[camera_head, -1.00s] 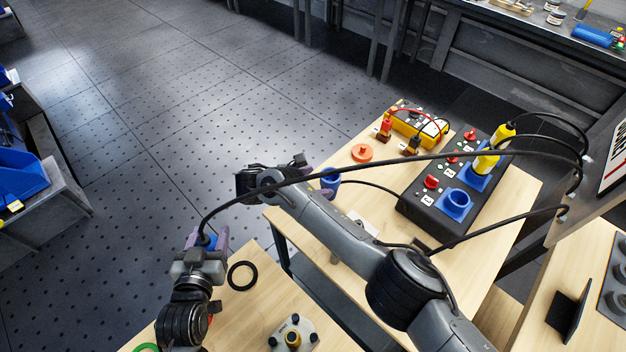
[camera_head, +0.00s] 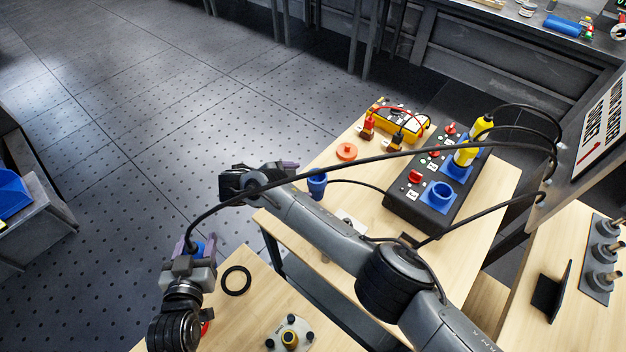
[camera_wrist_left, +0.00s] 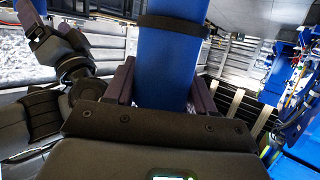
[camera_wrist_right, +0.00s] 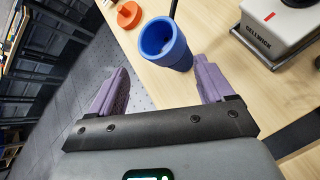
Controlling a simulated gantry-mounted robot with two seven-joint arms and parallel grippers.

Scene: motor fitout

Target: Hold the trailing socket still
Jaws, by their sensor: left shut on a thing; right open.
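The trailing socket is a blue cup-shaped socket (camera_head: 317,183) with a black cable, at the left edge of the far wooden bench. It also shows in the right wrist view (camera_wrist_right: 165,42), its open mouth facing the camera. My right gripper (camera_head: 288,168) is open and empty, just left of the socket. In the right wrist view, the purple fingers of this gripper (camera_wrist_right: 162,78) are apart, with the socket beyond their tips. My left gripper (camera_head: 197,246) is shut on a blue plug (camera_wrist_left: 168,70) with a black band, held beside the near bench.
A black panel box (camera_head: 408,210) with red knobs, a blue receptacle and yellow plugs stands right of the socket. An orange disc (camera_head: 347,152) and a yellow tester (camera_head: 402,120) sit behind. A black ring (camera_head: 236,281) lies on the near bench. A long black cable arcs overhead.

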